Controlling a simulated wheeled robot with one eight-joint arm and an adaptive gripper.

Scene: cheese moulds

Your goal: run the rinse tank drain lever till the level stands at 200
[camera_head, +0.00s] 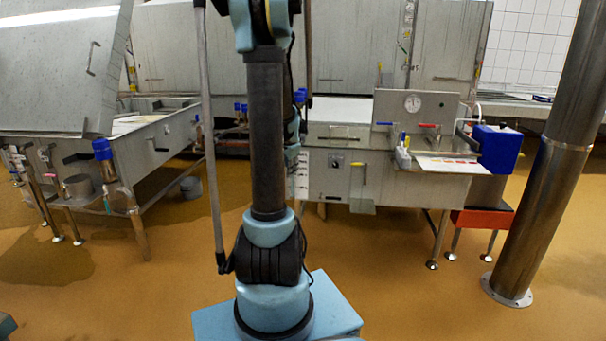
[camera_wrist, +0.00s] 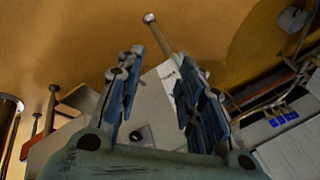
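The grey steel tank (camera_head: 390,182) stands right of my arm in the head view. Its front carries a yellow-handled lever (camera_head: 357,166), a small dark knob plate (camera_head: 336,160) and a white marked strip (camera_head: 302,176). A red-handled lever (camera_head: 428,125) and a round dial (camera_head: 412,102) sit higher, on the back panel. I cannot tell which lever is the drain lever, and the level reading is too small to read. My gripper (camera_wrist: 160,88) is open and empty in the wrist view, its fingers apart in front of a grey panel. My arm hides the gripper in the head view.
A blue box (camera_head: 498,148) is at the tank's right end, above a red tray (camera_head: 482,218). A steel column (camera_head: 548,175) stands at right. Another steel tank (camera_head: 150,140) with blue-capped fittings stands at left. The tan floor (camera_head: 410,300) is open in front.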

